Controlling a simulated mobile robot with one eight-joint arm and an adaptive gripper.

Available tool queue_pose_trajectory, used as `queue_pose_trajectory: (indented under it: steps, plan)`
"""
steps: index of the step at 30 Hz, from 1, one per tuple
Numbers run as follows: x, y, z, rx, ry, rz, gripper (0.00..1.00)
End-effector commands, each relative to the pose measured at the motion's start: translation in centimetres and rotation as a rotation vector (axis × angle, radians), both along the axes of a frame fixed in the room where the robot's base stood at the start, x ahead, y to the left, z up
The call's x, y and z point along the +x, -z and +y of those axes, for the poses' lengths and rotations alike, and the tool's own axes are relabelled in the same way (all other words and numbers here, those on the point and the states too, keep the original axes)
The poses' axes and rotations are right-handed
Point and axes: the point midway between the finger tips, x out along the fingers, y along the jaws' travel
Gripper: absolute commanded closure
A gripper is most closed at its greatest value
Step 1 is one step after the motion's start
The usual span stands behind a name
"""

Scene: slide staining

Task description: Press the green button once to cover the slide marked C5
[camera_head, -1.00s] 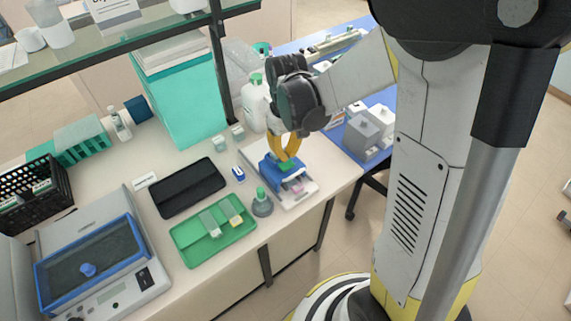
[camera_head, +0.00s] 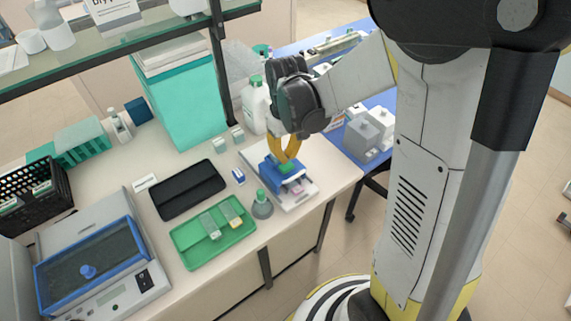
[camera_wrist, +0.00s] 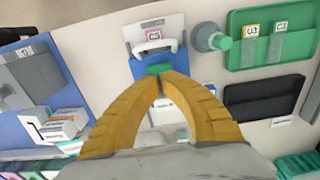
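The blue-and-white covering device (camera_head: 304,193) stands near the right end of the bench. Its green button (camera_head: 287,170) is on the blue top, and also shows in the wrist view (camera_wrist: 158,69).
A grey bottle with a green cap (camera_head: 262,206) stands just left of the device. A green tray (camera_head: 190,251) holds labelled slides, and a black case (camera_head: 188,189) lies behind it. A white bottle (camera_head: 254,108) stands behind my gripper. A blue table (camera_head: 345,148) is at right.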

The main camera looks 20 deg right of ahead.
Motion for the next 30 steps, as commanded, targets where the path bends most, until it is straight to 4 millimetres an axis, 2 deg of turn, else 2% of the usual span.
queue_pose_trajectory:
  steps: [30]
  plan:
    - [0.0,1.2,0.0,0.000,0.000,0.000,1.00]
